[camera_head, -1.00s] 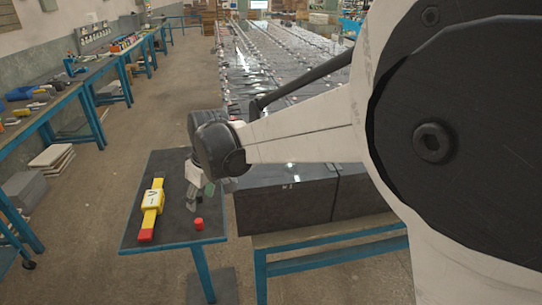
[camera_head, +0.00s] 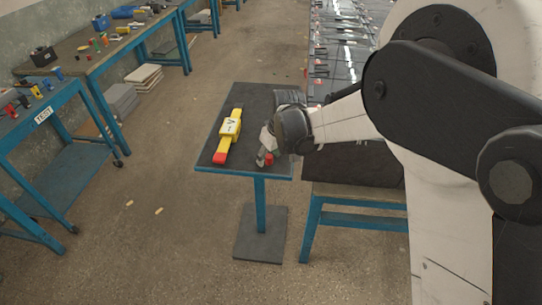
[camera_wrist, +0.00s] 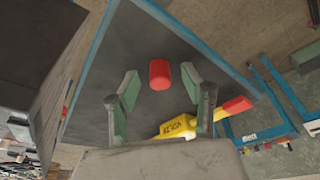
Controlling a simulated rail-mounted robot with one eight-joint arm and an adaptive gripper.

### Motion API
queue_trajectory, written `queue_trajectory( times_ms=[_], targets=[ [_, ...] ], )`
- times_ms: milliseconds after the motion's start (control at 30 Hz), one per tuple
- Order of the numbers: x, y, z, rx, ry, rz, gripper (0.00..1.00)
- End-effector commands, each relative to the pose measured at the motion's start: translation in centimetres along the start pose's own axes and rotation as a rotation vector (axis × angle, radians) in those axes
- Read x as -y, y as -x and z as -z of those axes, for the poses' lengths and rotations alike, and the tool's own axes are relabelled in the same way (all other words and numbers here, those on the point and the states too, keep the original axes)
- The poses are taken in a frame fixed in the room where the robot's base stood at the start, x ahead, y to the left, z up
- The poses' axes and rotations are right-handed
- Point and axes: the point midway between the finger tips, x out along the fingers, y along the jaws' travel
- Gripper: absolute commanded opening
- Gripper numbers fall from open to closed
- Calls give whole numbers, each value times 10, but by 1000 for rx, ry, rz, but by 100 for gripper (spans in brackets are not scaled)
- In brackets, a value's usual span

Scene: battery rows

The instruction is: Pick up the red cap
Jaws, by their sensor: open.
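The red cap (camera_wrist: 160,75) stands on the small dark table (camera_wrist: 150,35), near its edge. In the wrist view it lies ahead of my gripper (camera_wrist: 163,90), roughly centred between the two open fingers and beyond their tips. My fingers do not appear to touch it. In the head view the red cap (camera_head: 268,158) shows just beside my gripper (camera_head: 264,158), close to the table's front edge, partly hidden by a finger. The gap in height between fingers and cap is hard to tell.
A yellow tester with a red end (camera_head: 228,129) lies on the same table, left of my gripper; in the wrist view it (camera_wrist: 180,126) passes behind the right finger. A large dark battery block (camera_head: 350,165) stands right of the table. Workbenches with tools (camera_head: 80,50) line the left wall.

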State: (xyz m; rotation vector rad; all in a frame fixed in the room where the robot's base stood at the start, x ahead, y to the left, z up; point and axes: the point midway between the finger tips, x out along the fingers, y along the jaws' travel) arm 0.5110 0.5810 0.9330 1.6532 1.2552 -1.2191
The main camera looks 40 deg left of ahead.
Motion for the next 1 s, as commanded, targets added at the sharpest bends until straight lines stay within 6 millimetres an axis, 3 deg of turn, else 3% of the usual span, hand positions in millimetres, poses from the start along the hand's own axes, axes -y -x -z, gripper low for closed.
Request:
queue_trajectory(
  times_ms=[300,567,1000],
  targets=[
    [0,-5,0,0,0,0,43],
    [0,-5,0,0,0,0,11],
    [0,0,1,0,0,0,11]
  ],
)
